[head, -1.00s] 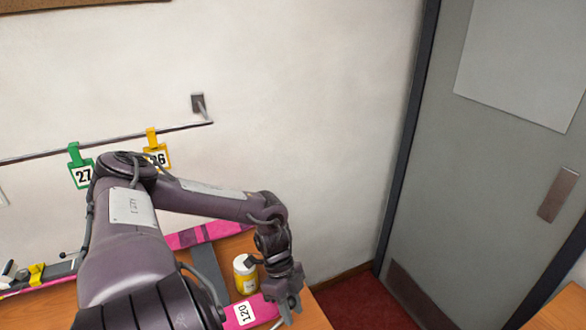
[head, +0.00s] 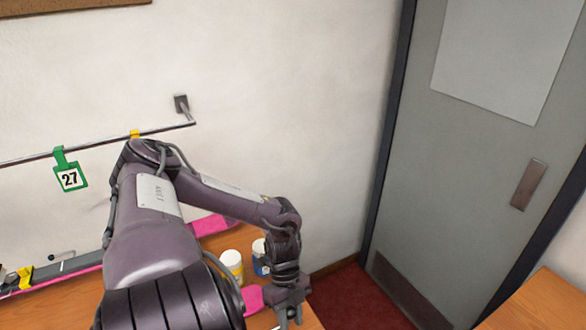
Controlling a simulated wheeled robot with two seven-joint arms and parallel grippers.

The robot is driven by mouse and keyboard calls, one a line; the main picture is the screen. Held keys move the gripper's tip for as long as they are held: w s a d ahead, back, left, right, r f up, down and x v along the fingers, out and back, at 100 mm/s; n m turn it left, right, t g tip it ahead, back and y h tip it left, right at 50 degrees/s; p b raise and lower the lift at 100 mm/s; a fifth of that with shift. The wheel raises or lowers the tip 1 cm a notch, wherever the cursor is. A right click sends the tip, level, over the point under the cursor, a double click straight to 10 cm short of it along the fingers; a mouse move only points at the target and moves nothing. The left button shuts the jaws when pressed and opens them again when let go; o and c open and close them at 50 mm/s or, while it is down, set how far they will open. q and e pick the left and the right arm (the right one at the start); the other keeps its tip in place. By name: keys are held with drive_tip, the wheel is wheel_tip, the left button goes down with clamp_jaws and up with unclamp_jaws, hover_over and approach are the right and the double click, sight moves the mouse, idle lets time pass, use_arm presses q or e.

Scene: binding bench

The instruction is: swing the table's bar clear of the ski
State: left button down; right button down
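One arm, which I take for my right, crosses from the lower middle and bends down to the bench at right. My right gripper (head: 290,314) is low at the bench's right end, seen from behind. A small dark round shape shows at its fingertips, and I cannot tell if it is held. A pink ski (head: 210,225) lies along the back of the bench, partly hidden by the arm. A grey bar (head: 84,262) lies along it at left, with a small lever. Another pink piece (head: 253,300) lies beside the gripper. My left gripper is not in view.
A yellow-labelled jar (head: 232,264) and a blue-labelled jar (head: 261,258) stand close to the wrist. A wall rail (head: 100,143) carries a green tag "27" (head: 70,179) and a yellow clip (head: 135,134). Beyond the bench (head: 50,311) are red floor and a grey door (head: 470,170).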

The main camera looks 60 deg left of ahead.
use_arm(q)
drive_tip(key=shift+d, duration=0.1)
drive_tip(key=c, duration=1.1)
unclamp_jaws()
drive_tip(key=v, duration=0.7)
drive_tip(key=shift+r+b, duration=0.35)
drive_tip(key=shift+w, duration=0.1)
